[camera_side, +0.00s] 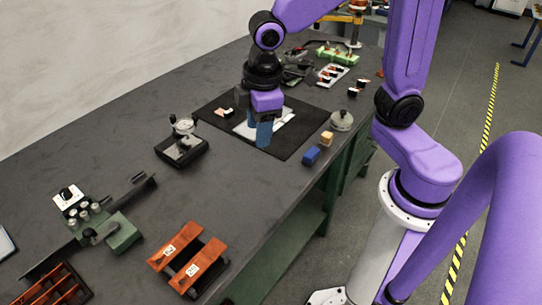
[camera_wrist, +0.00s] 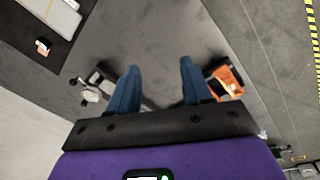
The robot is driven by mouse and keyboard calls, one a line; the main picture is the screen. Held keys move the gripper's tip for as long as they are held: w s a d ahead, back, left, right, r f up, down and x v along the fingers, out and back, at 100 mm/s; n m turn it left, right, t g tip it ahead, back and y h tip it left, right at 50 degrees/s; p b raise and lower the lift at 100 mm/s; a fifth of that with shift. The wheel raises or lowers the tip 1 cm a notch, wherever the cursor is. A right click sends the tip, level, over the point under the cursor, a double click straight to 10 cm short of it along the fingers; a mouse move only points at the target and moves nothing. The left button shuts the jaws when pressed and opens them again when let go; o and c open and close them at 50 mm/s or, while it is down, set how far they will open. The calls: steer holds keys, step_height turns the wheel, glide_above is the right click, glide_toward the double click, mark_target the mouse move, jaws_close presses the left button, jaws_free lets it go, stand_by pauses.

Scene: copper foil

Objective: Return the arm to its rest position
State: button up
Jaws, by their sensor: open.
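My gripper (camera_side: 258,130) hangs with its blue fingers pointing down over the black mat (camera_side: 222,104) in the side view. In the wrist view the two blue fingertips (camera_wrist: 158,64) are well apart, and only bare grey bench shows between them. The gripper is open and empty. A white sheet (camera_side: 284,116) lies on the mat, partly hidden behind the gripper in the side view; a white piece (camera_wrist: 58,14) on the mat shows at the upper left of the wrist view. My purple arm reaches over the bench from the right.
A dial gauge on a black base (camera_side: 182,148) stands left of the mat. A blue block (camera_side: 311,156), a tan block (camera_side: 326,138) and a round grey lidded item (camera_side: 342,120) sit near the right edge. Orange blocks (camera_side: 188,256) lie at the front. Bench between is clear.

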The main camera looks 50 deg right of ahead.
steer(key=s+d, duration=0.3)
steer(key=s, duration=0.5)
steer(key=s+d+f+n+g, duration=0.1)
steer(key=s+d, duration=0.2)
steer(key=s, duration=0.5)
steer(key=shift+d+y, duration=0.3)
